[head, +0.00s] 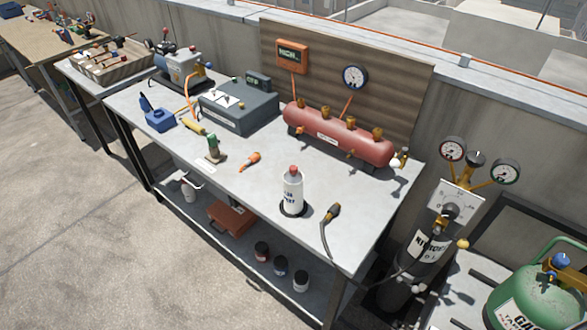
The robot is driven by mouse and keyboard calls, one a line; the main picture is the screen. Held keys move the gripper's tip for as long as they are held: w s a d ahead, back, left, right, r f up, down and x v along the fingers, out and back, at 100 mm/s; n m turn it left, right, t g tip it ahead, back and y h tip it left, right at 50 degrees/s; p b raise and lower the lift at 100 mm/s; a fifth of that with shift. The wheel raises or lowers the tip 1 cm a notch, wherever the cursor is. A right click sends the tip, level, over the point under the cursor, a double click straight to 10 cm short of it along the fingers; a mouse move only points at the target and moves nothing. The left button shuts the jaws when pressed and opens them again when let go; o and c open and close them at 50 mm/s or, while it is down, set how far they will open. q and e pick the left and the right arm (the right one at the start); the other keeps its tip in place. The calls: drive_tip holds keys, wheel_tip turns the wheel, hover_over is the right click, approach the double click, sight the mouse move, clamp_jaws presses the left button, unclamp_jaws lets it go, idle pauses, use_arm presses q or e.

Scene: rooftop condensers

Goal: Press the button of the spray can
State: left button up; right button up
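A white spray can (292,192) with dark lettering stands upright on the grey workbench (345,240), close to its front edge. Its red button (293,170) is on top and nothing covers it. A dark ring shows on the bench around the can's base. Neither of my grippers is in the head view.
A red tank (335,135) with brass fittings lies behind the can. A black-handled hose (327,228) lies to its right, an orange-handled tool (250,160) to its left. A grey gas cylinder (412,262) and a green one (540,290) stand at the right. Open floor lies at left.

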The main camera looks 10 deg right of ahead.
clamp_jaws()
idle(0.3)
idle(1.2)
